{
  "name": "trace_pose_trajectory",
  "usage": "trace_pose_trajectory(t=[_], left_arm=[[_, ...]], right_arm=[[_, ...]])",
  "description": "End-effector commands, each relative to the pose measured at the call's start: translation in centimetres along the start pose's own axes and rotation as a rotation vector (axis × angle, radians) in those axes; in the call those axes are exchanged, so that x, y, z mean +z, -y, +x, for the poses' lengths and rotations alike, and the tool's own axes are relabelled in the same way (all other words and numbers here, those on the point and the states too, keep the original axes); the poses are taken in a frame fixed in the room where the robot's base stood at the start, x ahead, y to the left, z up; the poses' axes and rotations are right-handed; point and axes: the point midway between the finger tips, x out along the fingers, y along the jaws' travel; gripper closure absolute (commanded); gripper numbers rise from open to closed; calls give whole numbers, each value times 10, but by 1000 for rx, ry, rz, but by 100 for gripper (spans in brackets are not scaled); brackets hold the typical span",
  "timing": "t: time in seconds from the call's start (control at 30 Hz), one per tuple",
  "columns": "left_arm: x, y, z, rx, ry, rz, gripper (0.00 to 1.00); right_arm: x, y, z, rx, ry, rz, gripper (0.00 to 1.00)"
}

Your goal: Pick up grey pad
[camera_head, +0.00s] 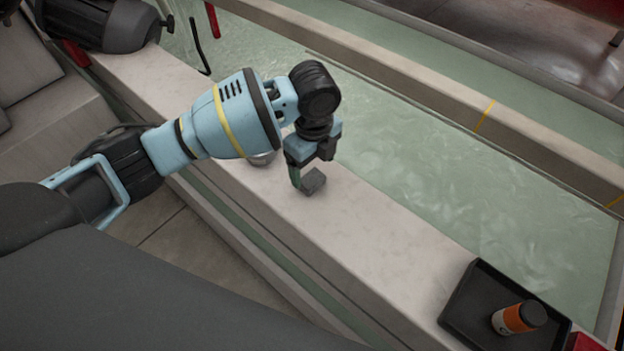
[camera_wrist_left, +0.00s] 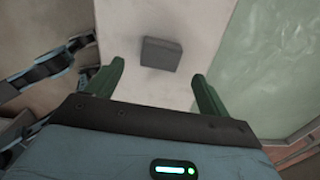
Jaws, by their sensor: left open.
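The grey pad (camera_head: 314,181) is a small dark grey block lying on the pale stone ledge (camera_head: 390,235). In the left wrist view the pad (camera_wrist_left: 161,54) lies ahead of the fingertips, between their lines. My left gripper (camera_head: 308,178) points down at the ledge close to the pad, and one green finger shows beside it. In the left wrist view the left gripper (camera_wrist_left: 155,80) is open, with its two green fingers wide apart and nothing between them. My right gripper is not in view.
A black tray (camera_head: 462,318) holding an orange bottle with a black cap (camera_head: 519,318) stands on the ledge at lower right. Greenish water (camera_head: 480,190) lies beyond the ledge. A small round metallic thing (camera_head: 262,158) is partly behind my arm. The ledge between pad and tray is clear.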

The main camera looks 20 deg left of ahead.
Motion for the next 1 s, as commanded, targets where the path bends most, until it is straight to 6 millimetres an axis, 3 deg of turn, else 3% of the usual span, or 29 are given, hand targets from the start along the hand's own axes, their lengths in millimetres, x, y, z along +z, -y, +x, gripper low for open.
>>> trace_pose_trajectory(t=[0.17, 0.5, 0.77, 1.0], left_arm=[[1, 0, 7, 1, 0, 0, 20], [5, -1, 49, -1, 1, 0, 20], [5, 0, 51, -2, 1, 1, 20], [5, 0, 51, -2, 1, 1, 48]], right_arm=[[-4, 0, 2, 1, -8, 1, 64], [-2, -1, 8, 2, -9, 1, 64], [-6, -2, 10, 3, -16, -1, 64], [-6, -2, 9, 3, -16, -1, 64]])
